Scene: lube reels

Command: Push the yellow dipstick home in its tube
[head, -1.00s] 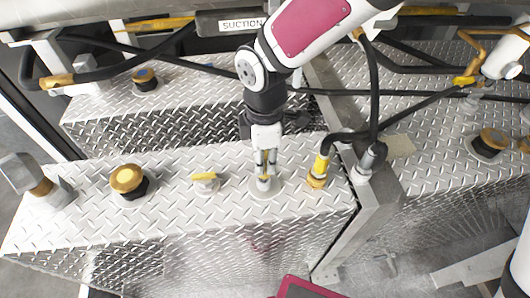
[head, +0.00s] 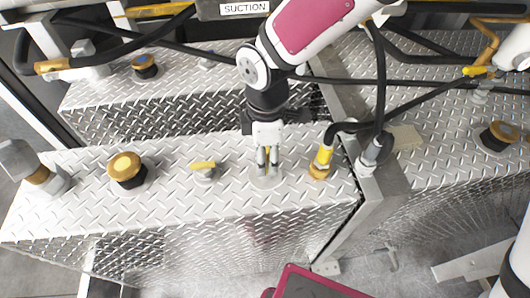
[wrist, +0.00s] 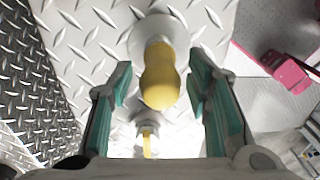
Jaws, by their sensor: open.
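The yellow dipstick handle (wrist: 161,78) stands up from a pale tube on a round flange (wrist: 150,26) in the wrist view. My gripper (wrist: 163,90) is open, with one teal-padded finger on each side of the handle and a gap showing on both sides. In the head view my gripper (head: 267,170) points down over the same flange (head: 267,182) on the diamond-plate top. A little yellow of the dipstick (head: 267,156) shows between the fingers there. Its lower part is hidden, and I cannot tell how deep it sits.
A yellow-handled fitting (head: 204,166) stands left of the flange. A yellow hose connector (head: 322,158) with a black hose stands close on the right. A gold cap (head: 126,168) is further left. A steel frame post (head: 380,195) rises beyond the connector. Hoses run behind my gripper.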

